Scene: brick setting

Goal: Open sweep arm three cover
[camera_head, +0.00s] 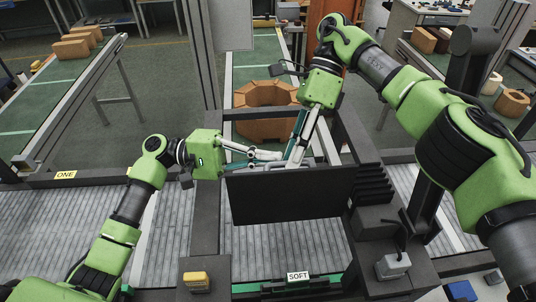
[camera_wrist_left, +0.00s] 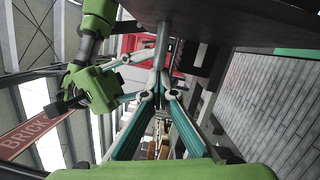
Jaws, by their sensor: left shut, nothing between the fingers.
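A dark flat panel (camera_head: 290,197), which may be the sweep arm three cover, stands across the dark frame at the middle of the head view. No label on it reads "three". My left gripper (camera_head: 278,156) comes in from the left, with its fingers shut and empty just behind the panel's top edge. My right gripper (camera_head: 294,160) points down from above, its fingertips close to the left one's. The overlap hides whether it is open and whether either touches the panel. In the left wrist view, the left fingers (camera_wrist_left: 158,82) converge beneath a dark overhanging surface (camera_wrist_left: 235,22).
Grey roller conveyor (camera_head: 285,252) runs below, with a "SOFT" label (camera_head: 298,277) at the front. A yellow button box (camera_head: 196,280) and a grey box (camera_head: 393,266) sit on the frame. Orange-brown bricks (camera_head: 266,94) form a ring behind. Dark frame posts flank the arms closely.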

